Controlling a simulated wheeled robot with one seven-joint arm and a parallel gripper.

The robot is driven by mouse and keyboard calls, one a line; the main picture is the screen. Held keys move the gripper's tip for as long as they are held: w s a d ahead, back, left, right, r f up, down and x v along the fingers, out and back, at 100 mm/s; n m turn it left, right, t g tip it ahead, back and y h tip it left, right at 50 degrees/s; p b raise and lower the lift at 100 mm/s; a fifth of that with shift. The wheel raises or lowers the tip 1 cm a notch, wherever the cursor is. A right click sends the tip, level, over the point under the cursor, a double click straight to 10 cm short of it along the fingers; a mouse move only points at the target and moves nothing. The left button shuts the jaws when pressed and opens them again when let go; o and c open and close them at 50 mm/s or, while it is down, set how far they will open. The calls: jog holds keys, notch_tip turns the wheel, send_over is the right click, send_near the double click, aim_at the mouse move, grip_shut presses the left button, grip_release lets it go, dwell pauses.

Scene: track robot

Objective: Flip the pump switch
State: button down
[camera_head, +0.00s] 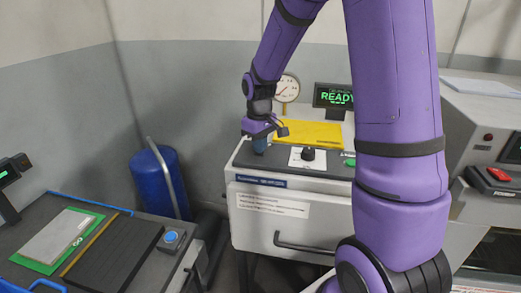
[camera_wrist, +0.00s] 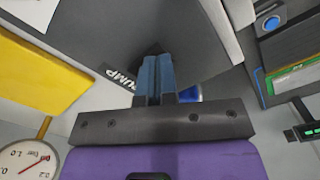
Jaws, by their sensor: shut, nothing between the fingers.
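My gripper (camera_head: 260,146) is at the left end of the machine's top panel, pointing down. In the wrist view its two blue fingers (camera_wrist: 154,75) are pressed together with nothing between them. A dark label reading "PUMP" (camera_wrist: 120,77) lies just left of the fingers in that view. The pump switch itself is not clearly visible; the fingers cover the spot beside the label. A dark patch (camera_wrist: 154,48) shows at the fingertips, and I cannot tell whether it is the switch or a shadow. Contact cannot be told either.
A yellow plate (camera_head: 308,134), a black knob (camera_head: 308,154) and a round gauge (camera_head: 287,88) are right of my gripper. A display (camera_head: 334,96) reads "READY". A blue drum (camera_head: 160,182) stands left, near a bench with a blue button (camera_head: 171,237).

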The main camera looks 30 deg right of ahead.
jog(key=shift+r, duration=3.3)
jog(key=shift+r, duration=0.1)
jog(key=s+a+r+m+t, duration=0.1)
jog(key=s+a+r+t, duration=0.25)
jog(key=s+r, duration=0.7)
jog(key=s+a+r+m+t, duration=0.1)
jog(key=s, duration=0.6)
jog(key=s+a+r+m+t, duration=0.1)
jog(key=s+a+r, duration=0.1)
jog(key=s, duration=0.6)
jog(key=shift+a, duration=0.25)
